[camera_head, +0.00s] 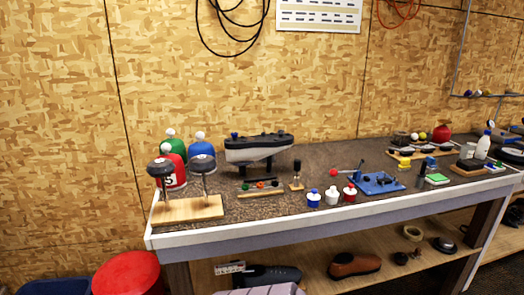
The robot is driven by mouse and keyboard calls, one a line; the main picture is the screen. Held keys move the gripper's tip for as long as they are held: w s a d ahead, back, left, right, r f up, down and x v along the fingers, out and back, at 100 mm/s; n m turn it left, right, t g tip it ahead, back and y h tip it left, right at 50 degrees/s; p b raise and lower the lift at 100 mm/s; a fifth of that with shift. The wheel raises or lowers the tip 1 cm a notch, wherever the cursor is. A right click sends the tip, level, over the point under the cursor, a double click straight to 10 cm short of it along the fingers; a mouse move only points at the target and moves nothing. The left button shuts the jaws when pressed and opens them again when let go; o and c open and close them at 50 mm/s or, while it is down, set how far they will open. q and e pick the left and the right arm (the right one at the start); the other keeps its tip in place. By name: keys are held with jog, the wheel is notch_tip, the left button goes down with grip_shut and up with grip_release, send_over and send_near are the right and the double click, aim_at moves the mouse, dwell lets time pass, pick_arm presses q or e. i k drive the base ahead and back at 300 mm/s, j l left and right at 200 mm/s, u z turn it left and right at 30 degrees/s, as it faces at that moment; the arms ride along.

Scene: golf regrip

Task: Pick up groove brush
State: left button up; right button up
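I cannot pick out the groove brush for sure at this size. A small upright dark-topped item on a light wooden foot (297,176) stands near the middle of the workbench (320,207) and may be a brush. A low wooden rack with small coloured pieces (261,190) lies to its left. A small dark upright item (421,177) stands further right, also unclear. Neither of my grippers shows in the head view.
A red bin (127,274) stands below.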

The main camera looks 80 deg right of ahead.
aim_at(404, 165)
jog(key=z, duration=3.8)
